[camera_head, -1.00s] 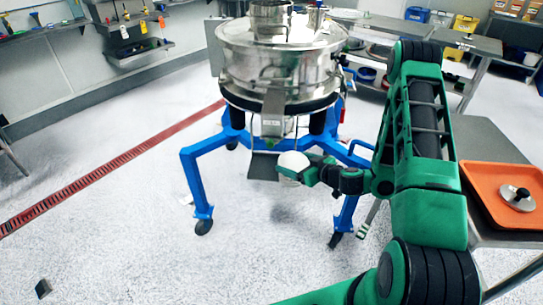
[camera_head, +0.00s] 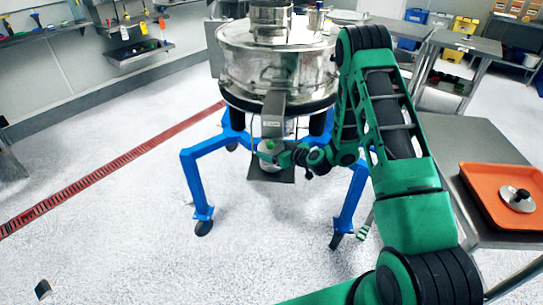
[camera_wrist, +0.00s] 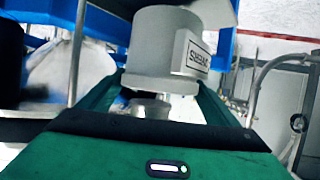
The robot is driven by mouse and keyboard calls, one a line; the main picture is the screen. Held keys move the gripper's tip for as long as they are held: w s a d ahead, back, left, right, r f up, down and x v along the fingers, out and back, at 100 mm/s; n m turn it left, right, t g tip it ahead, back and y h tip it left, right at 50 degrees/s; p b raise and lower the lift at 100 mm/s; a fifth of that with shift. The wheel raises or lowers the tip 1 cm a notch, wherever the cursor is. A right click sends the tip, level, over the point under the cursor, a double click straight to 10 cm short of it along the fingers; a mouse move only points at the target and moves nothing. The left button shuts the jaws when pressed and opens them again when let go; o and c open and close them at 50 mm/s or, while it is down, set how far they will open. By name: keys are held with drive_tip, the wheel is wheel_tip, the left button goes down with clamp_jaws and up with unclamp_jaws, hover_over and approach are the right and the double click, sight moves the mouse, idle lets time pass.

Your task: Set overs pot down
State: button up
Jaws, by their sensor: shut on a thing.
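The overs pot (camera_wrist: 165,45) is a pale grey cylinder with a white lettered label plate, large in the wrist view. My gripper (camera_wrist: 158,88) has its green fingers on either side of the pot and is shut on it. In the head view the pot (camera_head: 266,166) shows small and pale, partly hidden by my gripper (camera_head: 270,156). It is below the sifter's steel chute (camera_head: 273,112), over or on a small grey shelf plate (camera_head: 284,174). I cannot tell whether the pot's base touches the plate.
The steel sifter (camera_head: 275,60) stands above on a blue wheeled frame (camera_head: 195,165), whose legs flank the pot. At right a steel table (camera_head: 470,140) bears an orange tray (camera_head: 480,178) with a lidlike steel piece (camera_head: 516,198).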

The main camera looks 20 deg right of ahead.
drive_tip(key=shift+f, duration=1.3)
drive_tip(key=o, duration=1.4)
drive_tip(key=v, duration=1.2)
drive_tip(key=shift+r, duration=0.1)
